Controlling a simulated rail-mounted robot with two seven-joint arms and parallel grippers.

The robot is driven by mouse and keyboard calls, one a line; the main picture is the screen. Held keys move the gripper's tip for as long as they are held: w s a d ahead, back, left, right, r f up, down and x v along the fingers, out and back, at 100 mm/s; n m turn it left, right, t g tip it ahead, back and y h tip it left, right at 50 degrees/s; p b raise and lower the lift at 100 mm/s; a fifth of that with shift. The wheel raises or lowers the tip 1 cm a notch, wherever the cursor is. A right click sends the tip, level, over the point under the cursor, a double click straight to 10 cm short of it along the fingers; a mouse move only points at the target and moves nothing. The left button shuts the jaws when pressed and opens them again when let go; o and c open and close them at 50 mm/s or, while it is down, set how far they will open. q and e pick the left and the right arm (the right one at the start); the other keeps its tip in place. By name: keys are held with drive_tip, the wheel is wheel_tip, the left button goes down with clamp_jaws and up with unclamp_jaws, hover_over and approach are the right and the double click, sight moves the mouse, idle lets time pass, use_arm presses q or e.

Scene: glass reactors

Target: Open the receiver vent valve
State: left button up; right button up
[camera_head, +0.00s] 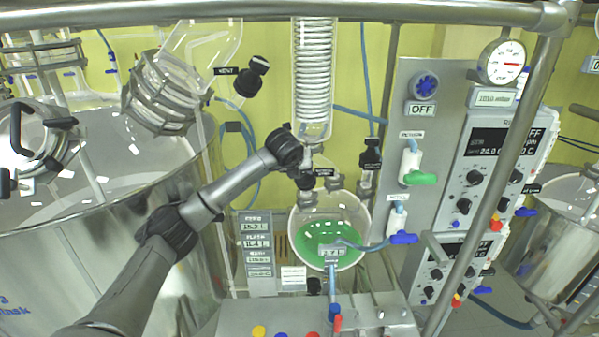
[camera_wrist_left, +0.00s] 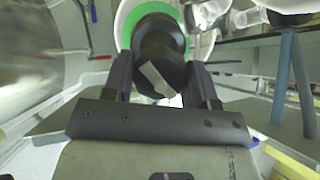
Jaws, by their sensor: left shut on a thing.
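My left gripper (camera_head: 304,180) reaches in from the left, just above the receiver flask (camera_head: 330,243) that holds green liquid. In the left wrist view its two fingers (camera_wrist_left: 160,78) are closed on both sides of a dark rounded valve knob (camera_wrist_left: 158,42) with a pale marking on its face. The green ring of the receiver (camera_wrist_left: 205,42) shows behind the knob. In the head view the gripper and wrist mostly hide the held knob. Its label and exact turn angle cannot be read. My right gripper is not in view.
A glass coil condenser (camera_head: 313,75) hangs above the receiver. A black labelled valve (camera_head: 372,158) stands to its right, and another marked VENT (camera_head: 256,66) is at upper left. A large steel vessel (camera_head: 100,220) fills the left. A control panel (camera_head: 480,180) stands at right.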

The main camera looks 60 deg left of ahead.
use_arm(q)
drive_tip(key=shift+n+g+y+b, duration=0.3)
drive_tip(key=shift+n+g+b, duration=0.1)
drive_tip(key=shift+n, duration=2.1)
drive_tip(key=o, duration=0.9)
drive_tip(key=v, duration=1.3)
drive_tip(key=shift+s+d+r+b, duration=0.15)
drive_tip(key=shift+r+b, duration=0.15)
drive_tip(key=shift+r, duration=0.05)
